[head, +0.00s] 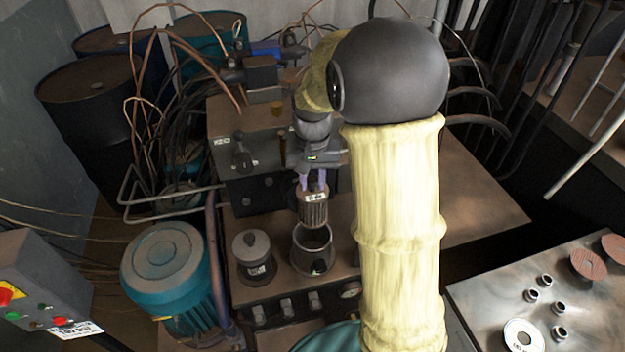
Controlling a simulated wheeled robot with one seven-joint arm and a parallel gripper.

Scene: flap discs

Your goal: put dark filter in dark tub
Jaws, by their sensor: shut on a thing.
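The dark filter (314,210) is a ribbed brown-black cylinder with a small white label near its top. My gripper (313,186) is shut on its top, its purple fingertips on either side, and holds it upright. The dark tub (312,262) is an open grey-black cylinder on the machine top just below the filter. The filter's lower end shows at or just above the tub's far rim; I cannot tell whether it is over the opening or behind it. The tub's inside looks dark and its floor is hidden.
A lidded dark canister (254,258) stands just left of the tub. A boxy machine (262,145) with knobs rises behind. A teal motor (168,265) is at the left. Flap discs (588,264) and metal fittings lie on the right table (485,300). My arm hides the area right of the tub.

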